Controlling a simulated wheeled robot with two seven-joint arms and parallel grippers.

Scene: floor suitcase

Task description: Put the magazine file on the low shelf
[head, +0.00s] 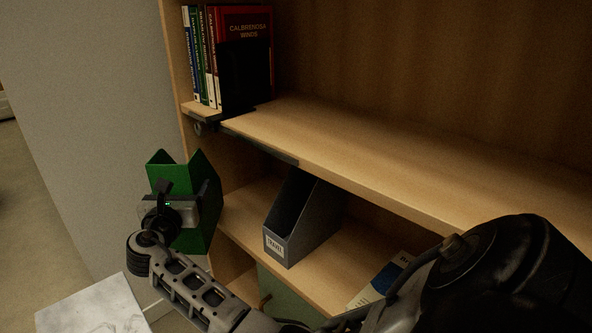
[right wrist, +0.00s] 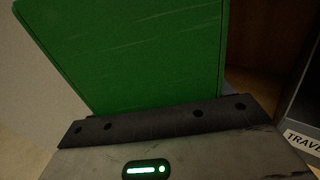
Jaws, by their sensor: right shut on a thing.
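A green magazine file (head: 176,177) is held upright just outside the bookcase, in front of its left side panel. My right gripper (head: 182,206) is shut on it; the fingertips are hard to make out. In the right wrist view the green file (right wrist: 140,50) fills the upper middle, right beyond the gripper body. The low shelf (head: 250,222) is the wooden board under the long upper shelf, to the right of the file. My left gripper is not in view.
A grey magazine file (head: 300,222) labelled TRAVEL stands on the low shelf, with a narrow bare strip to its left. A blue-and-white booklet (head: 385,279) lies farther right. The upper shelf (head: 340,150) overhangs; books (head: 203,60) and a black bookend (head: 245,78) stand on its left end.

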